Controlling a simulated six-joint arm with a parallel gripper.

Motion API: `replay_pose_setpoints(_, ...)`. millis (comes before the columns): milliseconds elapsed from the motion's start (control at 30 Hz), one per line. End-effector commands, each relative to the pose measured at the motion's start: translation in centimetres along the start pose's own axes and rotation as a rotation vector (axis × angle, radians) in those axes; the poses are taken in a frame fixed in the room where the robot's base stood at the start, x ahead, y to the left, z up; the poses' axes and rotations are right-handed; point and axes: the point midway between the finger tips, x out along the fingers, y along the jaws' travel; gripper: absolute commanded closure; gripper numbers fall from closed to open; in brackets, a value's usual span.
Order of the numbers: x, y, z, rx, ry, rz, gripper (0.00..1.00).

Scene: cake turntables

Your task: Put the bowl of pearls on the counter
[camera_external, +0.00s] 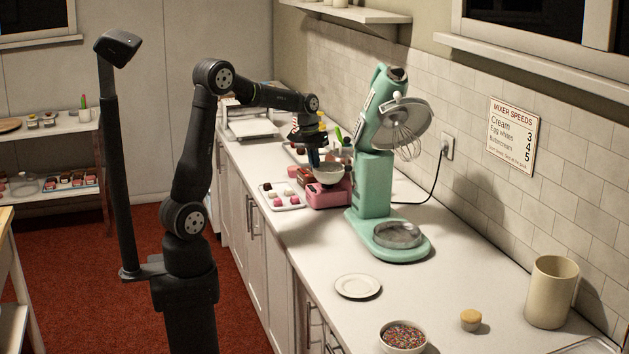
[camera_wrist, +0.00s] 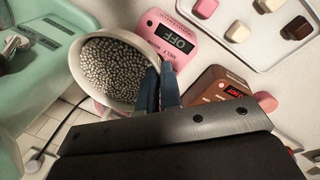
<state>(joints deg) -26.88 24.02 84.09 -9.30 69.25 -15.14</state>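The bowl of pearls (camera_wrist: 117,75) is white and filled with small silver pearls in the wrist view. In the external view the bowl (camera_external: 329,176) is over the pink melting machine (camera_external: 328,197); I cannot tell whether it touches it. My gripper (camera_wrist: 160,82) has its two blue fingers close together at the bowl's rim, one on each side, and looks shut on it. In the external view my gripper (camera_external: 313,158) points down at the bowl's left side. The white counter (camera_external: 300,232) runs along the tiled wall.
A mint stand mixer (camera_external: 375,175) stands close to the right of the bowl. A tray of sweets (camera_external: 283,200) lies to the left. A brown melting machine (camera_wrist: 222,92) is beside the pink one.

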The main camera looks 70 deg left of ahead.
Motion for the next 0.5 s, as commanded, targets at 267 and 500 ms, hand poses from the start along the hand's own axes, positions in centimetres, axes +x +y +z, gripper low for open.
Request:
replay_pose_setpoints(267,1.5,5.2,8.0,0.331,-0.052,0.008,1.0)
replay_pose_setpoints(500,2.4,8.9,11.4,0.451,-0.071,0.009,1.0)
